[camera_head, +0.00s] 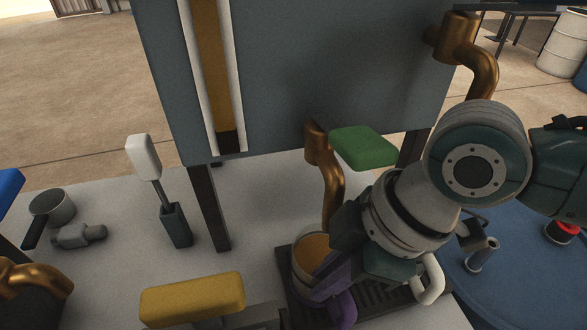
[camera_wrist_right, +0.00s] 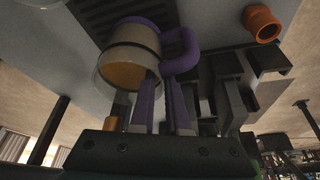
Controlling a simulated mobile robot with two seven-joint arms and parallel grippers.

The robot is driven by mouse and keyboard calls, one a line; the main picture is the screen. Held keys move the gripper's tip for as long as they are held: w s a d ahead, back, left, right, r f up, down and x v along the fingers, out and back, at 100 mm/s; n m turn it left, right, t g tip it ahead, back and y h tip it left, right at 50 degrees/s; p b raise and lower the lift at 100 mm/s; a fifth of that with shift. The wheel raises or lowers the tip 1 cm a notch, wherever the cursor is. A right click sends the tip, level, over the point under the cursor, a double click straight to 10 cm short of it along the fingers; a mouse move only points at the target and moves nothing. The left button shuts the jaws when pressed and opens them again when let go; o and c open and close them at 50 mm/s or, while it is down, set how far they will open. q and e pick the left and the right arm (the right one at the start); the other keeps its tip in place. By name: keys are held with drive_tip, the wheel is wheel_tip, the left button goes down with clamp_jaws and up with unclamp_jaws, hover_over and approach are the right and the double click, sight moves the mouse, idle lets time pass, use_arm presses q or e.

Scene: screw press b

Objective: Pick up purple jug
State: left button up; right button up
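The purple jug (camera_head: 309,262) stands on the dark slatted tray under the copper spout, with a pale band and orange-brown contents or inside. My right gripper (camera_head: 325,277) comes down over its right side and covers part of it. In the right wrist view the jug (camera_wrist_right: 128,55) and its purple handle (camera_wrist_right: 184,48) lie just beyond the fingertips. The two purple-looking fingers (camera_wrist_right: 161,80) are a small gap apart at the near end of the handle. Whether they grip it is hidden. My left gripper is not in view.
The copper spout (camera_head: 331,180) hangs close behind the jug. A green block (camera_head: 363,146) and a yellow block (camera_head: 192,299) are nearby. The dark slatted tray (camera_head: 385,304) lies beneath, with a white handle (camera_head: 432,280) at right. The grey tabletop (camera_head: 130,275) has free room at left.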

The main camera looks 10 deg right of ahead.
clamp_jaws()
idle(0.9)
